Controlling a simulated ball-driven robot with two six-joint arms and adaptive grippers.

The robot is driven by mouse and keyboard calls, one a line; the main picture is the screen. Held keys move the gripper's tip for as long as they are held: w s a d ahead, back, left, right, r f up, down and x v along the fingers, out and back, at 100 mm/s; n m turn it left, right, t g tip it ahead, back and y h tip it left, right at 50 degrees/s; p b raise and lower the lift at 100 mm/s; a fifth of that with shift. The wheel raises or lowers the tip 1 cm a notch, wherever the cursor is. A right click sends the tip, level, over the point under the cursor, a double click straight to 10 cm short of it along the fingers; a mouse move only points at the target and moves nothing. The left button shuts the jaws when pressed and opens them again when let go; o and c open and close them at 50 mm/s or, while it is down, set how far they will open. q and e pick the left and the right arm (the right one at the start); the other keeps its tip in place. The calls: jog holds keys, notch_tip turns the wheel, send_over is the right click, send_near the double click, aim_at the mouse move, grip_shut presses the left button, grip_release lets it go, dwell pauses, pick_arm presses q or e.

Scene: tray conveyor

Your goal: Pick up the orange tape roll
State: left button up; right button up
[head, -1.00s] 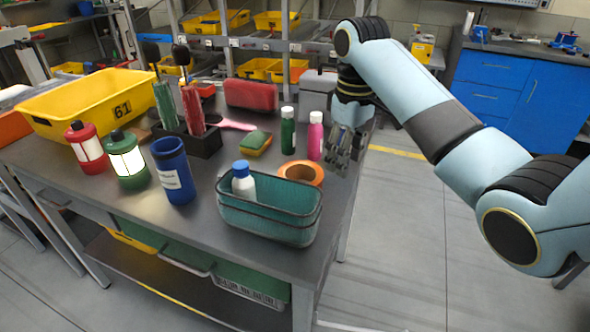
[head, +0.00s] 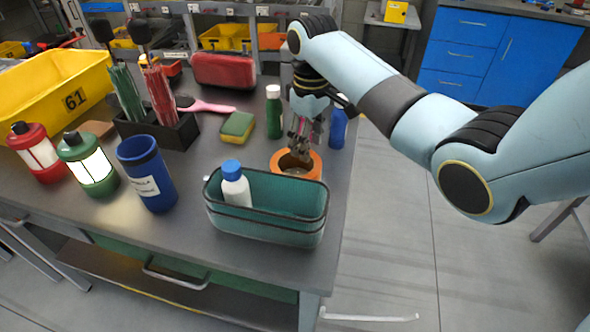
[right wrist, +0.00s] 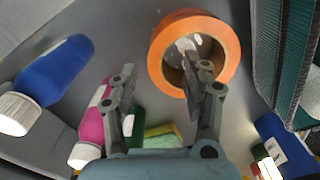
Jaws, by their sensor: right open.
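The orange tape roll (head: 314,170) lies flat on the grey table, just behind the teal basket. It also shows in the right wrist view (right wrist: 231,48), with its round hole facing the camera. My right gripper (head: 299,150) is open and empty, pointing down at the roll. In the right wrist view the gripper (right wrist: 158,62) has one finger overlapping the hole and the other outside the ring's left side. I cannot tell how far the fingertips are above the roll or whether they touch it. My left gripper is not in view.
The teal basket (head: 265,226) holds a white bottle with a blue cap (head: 235,188). A green bottle (head: 274,118), a blue bottle (head: 338,129) and a pink bottle (right wrist: 91,128) stand near the gripper. A sponge (head: 237,127) lies to the left. The table's right edge is close.

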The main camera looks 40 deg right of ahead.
jog(key=f, duration=0.3)
jog(key=shift+w+f, duration=0.2)
jog(key=shift+f, duration=0.2)
jog(key=c, duration=0.4)
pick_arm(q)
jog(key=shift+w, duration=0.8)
pick_arm(e)
grip_shut()
